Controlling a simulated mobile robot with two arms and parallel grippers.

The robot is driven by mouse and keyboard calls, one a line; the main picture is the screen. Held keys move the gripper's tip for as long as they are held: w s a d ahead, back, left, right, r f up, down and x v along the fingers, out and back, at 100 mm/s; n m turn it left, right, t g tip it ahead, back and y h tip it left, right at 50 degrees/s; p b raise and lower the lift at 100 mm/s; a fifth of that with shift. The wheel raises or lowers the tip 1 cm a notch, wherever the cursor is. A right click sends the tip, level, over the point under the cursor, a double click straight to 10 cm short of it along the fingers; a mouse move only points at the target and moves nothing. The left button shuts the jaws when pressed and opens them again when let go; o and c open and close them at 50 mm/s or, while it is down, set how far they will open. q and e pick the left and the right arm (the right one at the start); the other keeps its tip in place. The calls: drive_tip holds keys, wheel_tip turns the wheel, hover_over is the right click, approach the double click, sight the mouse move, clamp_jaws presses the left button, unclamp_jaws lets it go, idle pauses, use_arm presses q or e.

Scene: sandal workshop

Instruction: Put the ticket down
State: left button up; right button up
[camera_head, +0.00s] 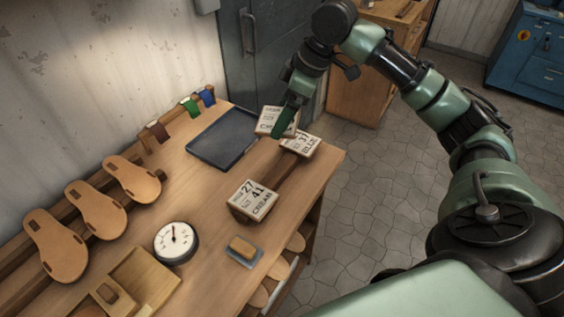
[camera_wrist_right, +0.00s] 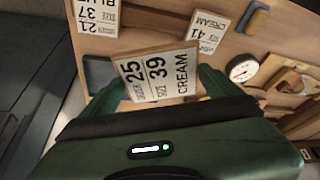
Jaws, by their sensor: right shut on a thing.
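My right gripper (camera_head: 286,122) is shut on a cream-coloured ticket (camera_head: 267,119) above the far right part of the workbench. In the right wrist view the ticket (camera_wrist_right: 158,75) reads 25, 39, CREAM and sits between the two green fingers (camera_wrist_right: 162,88). A second ticket (camera_head: 255,200), reading 27, 41, CREAM, rests at the near end of a dark wooden rail (camera_head: 283,178). A third ticket (camera_head: 304,145), for blue, rests at its far end, partly behind the held ticket. The rail between them is bare. My left gripper is out of view.
A dark tray (camera_head: 224,136) lies left of the held ticket. A round dial gauge (camera_head: 176,241), a brush-like block on a blue pad (camera_head: 243,250) and a wooden tray (camera_head: 140,279) are nearer. Sandal soles (camera_head: 97,209) lean along the wall. Bench is clear between tray and gauge.

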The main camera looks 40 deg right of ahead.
sight(278, 170)
wheel_tip(278, 170, down, 17)
drive_tip(key=shift+r+p, duration=0.2)
drive_tip(key=shift+p, duration=1.05)
drive_tip(key=o, duration=1.1)
drive_tip(key=shift+c, duration=0.2)
drive_tip(key=b+v, duration=0.2)
drive_tip(key=v, duration=1)
